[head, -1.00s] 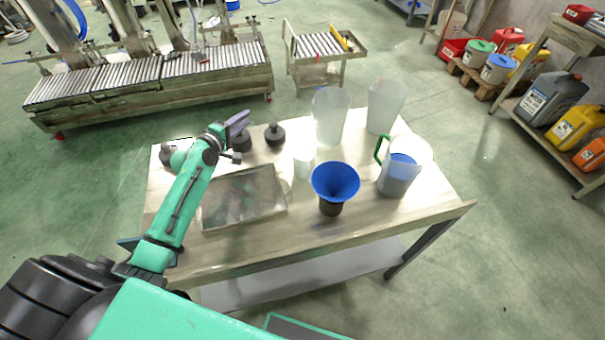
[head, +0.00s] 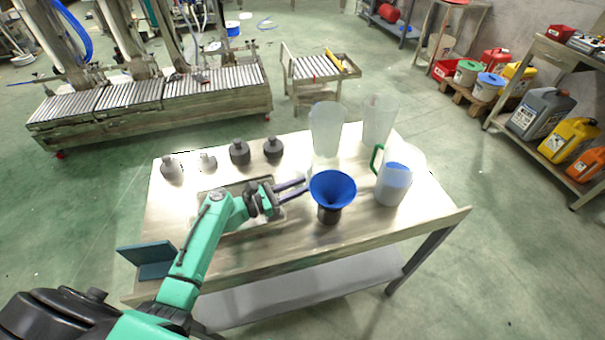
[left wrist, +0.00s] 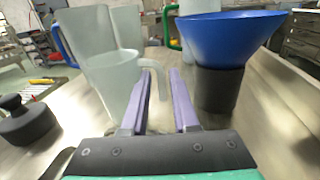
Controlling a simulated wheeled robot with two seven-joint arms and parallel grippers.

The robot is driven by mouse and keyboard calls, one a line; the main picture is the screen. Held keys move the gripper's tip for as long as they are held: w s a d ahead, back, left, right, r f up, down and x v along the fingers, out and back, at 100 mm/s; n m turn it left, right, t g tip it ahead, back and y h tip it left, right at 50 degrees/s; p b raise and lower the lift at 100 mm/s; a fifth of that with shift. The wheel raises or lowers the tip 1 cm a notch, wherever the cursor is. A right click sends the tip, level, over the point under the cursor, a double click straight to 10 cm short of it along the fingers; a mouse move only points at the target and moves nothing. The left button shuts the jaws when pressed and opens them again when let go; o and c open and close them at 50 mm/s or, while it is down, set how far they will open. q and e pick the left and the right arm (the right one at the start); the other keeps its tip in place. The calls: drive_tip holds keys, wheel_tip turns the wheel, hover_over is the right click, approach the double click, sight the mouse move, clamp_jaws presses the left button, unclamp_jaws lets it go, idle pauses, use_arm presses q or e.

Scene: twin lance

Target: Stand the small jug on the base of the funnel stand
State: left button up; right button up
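The small jug (left wrist: 115,82) is pale, translucent and upright in the left wrist view, with its handle on the side towards my fingers. In the head view I cannot make it out clearly. My left gripper (head: 305,186) is open, its two purple fingers apart. In the left wrist view the fingertips (left wrist: 163,72) are by the jug's handle; I cannot tell whether they touch it. The blue funnel (head: 333,186) sits on a dark cylinder (head: 329,214), just right of the fingers. It also shows in the left wrist view (left wrist: 228,38). I cannot make out a separate stand base.
Two tall pale jugs (head: 326,130) (head: 378,120) stand behind. A jug of blue liquid with a green handle (head: 392,186) stands right of the funnel. A shallow tray (head: 205,200) lies under my arm. A teal angled piece (head: 152,258) is front left.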

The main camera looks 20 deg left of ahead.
use_arm(q)
clamp_jaws()
idle(1.4)
